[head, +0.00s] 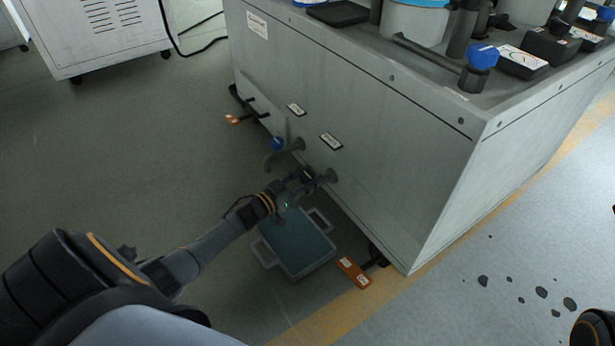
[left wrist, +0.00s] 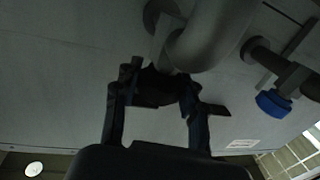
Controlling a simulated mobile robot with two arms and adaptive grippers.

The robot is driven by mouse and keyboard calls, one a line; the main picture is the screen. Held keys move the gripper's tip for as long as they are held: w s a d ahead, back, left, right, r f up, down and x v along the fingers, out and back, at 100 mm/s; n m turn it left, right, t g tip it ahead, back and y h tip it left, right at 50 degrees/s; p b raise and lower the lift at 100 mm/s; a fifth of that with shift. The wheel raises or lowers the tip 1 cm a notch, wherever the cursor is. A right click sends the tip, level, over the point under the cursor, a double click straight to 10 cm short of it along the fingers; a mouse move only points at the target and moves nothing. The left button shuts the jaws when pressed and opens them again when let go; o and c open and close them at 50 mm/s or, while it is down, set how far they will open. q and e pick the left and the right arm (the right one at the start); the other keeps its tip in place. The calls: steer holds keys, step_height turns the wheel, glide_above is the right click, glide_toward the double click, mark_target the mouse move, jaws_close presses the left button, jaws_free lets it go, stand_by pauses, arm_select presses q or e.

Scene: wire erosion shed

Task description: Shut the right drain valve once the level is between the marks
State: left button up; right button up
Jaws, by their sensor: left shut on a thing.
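The right drain valve (head: 325,177) sticks out low from the side of the grey cabinet. My left gripper (head: 301,183) is at it, shut on its handle, which the fingers mostly hide. In the left wrist view my left gripper (left wrist: 157,92) has its fingers closed around a dark part beside the grey pipe (left wrist: 215,38) of the valve. The left drain valve (head: 283,150), with a blue knob, stands apart to the left; its blue knob (left wrist: 273,103) also shows in the left wrist view. I cannot make out level marks. My right gripper is out of view.
A grey tray with handles (head: 265,253) sits on the floor below the valves; its inside looks flat and bluish. The grey cabinet (head: 400,150) blocks the right. Floor at left is clear.

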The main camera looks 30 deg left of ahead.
arm_select(q)
steer(key=o, duration=1.2)
steer(key=shift+c, duration=0.2)
steer(key=shift+s, duration=0.1)
steer(key=v, duration=1.2)
